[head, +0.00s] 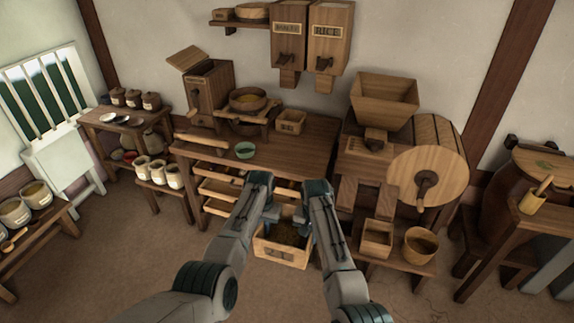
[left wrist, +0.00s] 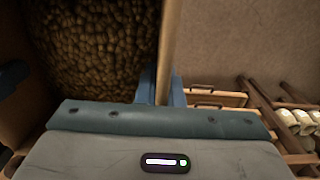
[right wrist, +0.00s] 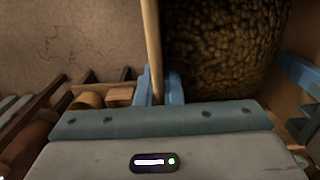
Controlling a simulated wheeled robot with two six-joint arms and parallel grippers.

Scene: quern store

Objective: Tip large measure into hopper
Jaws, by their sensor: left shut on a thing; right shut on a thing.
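The large measure (head: 268,250) is a square wooden box with dark brown grain (head: 288,234) inside. It is held between my two arms in front of the workbench and looks about level. My left gripper (head: 271,213) is shut on its left wall, which also shows in the left wrist view (left wrist: 170,35). My right gripper (head: 301,213) is shut on its right wall, which also shows in the right wrist view (right wrist: 151,35). Grain fills much of the inside in both wrist views. The wooden hopper (head: 385,100) sits on top of the drum machine, up and right of the measure.
The workbench (head: 300,150) with drawers pulled out on its left stands behind the measure. A green bowl (head: 245,150) is near its front edge. A low stand at right holds a small box (head: 376,240) and a round tub (head: 420,245). The floor in front is clear.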

